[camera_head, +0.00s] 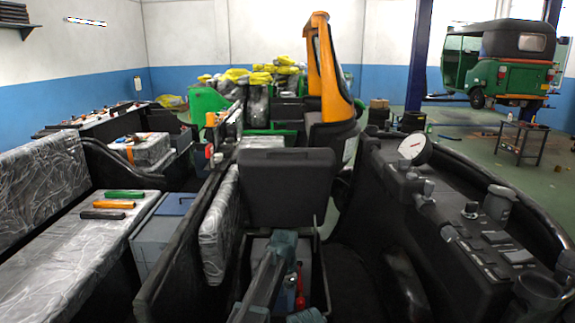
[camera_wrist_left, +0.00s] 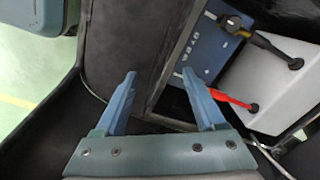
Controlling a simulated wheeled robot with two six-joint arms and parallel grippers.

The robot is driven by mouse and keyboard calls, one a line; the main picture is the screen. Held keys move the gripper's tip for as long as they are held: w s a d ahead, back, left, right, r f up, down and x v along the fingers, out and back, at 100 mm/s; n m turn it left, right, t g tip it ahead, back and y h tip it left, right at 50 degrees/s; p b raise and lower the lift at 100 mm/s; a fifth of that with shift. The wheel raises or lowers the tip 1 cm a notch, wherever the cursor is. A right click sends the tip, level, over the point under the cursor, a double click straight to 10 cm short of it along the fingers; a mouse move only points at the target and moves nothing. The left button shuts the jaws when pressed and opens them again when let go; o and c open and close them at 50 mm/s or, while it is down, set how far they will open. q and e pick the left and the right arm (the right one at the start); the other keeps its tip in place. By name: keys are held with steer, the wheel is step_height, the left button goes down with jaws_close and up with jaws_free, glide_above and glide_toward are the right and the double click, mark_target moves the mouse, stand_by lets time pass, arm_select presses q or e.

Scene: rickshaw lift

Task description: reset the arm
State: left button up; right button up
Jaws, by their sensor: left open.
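My left gripper shows in the left wrist view (camera_wrist_left: 158,80) with its two blue-grey fingers apart and nothing between them. In the head view my left arm reaches into the low middle, over an open black compartment (camera_head: 324,285) whose dark lid (camera_head: 288,187) stands raised behind it. The red tool also shows in the head view (camera_head: 300,287). My right gripper cannot be made out.
A black dashboard with a white gauge (camera_head: 415,148) stands at right. Plastic-wrapped seats (camera_head: 45,190) and several handles, one green (camera_head: 125,194), are at left. An orange panel (camera_head: 326,70) rises at the back. A green rickshaw (camera_head: 500,65) stands far right. Open floor lies right.

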arm_select(q)
steer(key=s+a+n, duration=0.6)
steer(key=s+a, duration=0.2)
steer(key=s, duration=0.3)
steer(key=s+a+n, duration=0.6)
steer(key=s+a, duration=0.2)
steer(key=s, duration=0.4)
steer(key=s+d+m+y, duration=0.1)
steer(key=s+d+m, duration=0.3)
steer(key=d, duration=0.6)
step_height(320, 180, up, 16)
steer(key=s+p, duration=0.1)
steer(key=p, duration=1.5)
steer(key=shift+s+d+r+n, duration=0.2)
steer(key=shift+s+n, duration=0.05)
steer(key=shift+n, duration=0.05)
